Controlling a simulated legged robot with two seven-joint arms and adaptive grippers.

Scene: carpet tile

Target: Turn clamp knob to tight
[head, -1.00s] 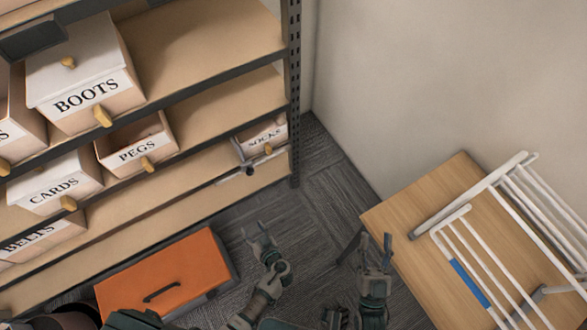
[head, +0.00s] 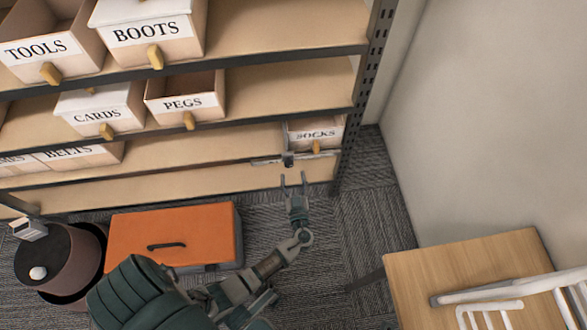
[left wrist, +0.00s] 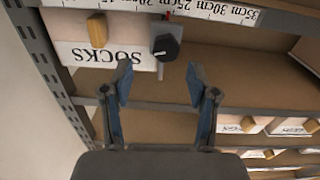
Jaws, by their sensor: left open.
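The clamp knob (head: 288,160) is small and dark, at the front of the shelf beside the SOCKS box in the head view. In the left wrist view the black knob (left wrist: 166,47) sits on a grey metal piece, with a pale pointer-like mark on its face. A grey bar (head: 265,162) runs along the shelf edge by it. My left gripper (head: 293,181) is open and empty, just in front of and below the knob, apart from it. Its spread blue fingers (left wrist: 160,82) show in the left wrist view, with the knob beyond the gap between them. My right gripper is not visible.
The SOCKS box (head: 316,133) with its wooden pull stands right beside the clamp. A perforated shelf post (head: 366,75) rises to the right. An orange case (head: 175,235) lies on the carpet below. A wooden table (head: 470,268) with a white rack stands at lower right.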

